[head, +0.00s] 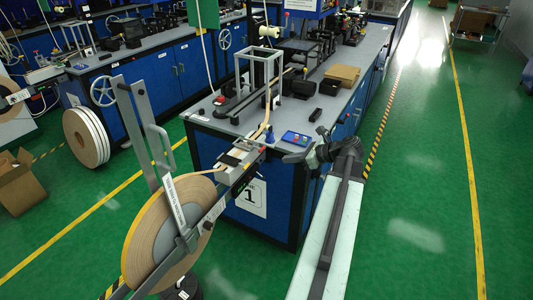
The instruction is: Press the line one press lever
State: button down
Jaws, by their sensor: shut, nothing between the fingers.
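The line one bench (210,118) has a grey top and blue sides, with a white "1" sign (251,197) on its near end. A grey upright frame (263,82) stands on the bench top. A tape guide unit (238,160) sits at the near edge, with pale tape running through it. I cannot clearly single out the press lever among these parts. My gripper (292,157) is shut and empty, pointing left at the bench's near right corner. It looks close to the control box (297,138), but I cannot tell whether it touches anything.
A large tape reel (155,235) on a stand with a tall grey arm (146,130) is at the near left. A second reel (86,137) and an open carton (20,182) are farther left. Green floor (420,190) to the right is clear between striped and yellow lines.

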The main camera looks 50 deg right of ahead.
jog(key=f+b+x, duration=0.1)
jog(key=b+x, duration=0.5)
jog(key=x, duration=0.4)
jog(key=r+p, duration=0.5)
jog(key=shift+w, duration=0.2)
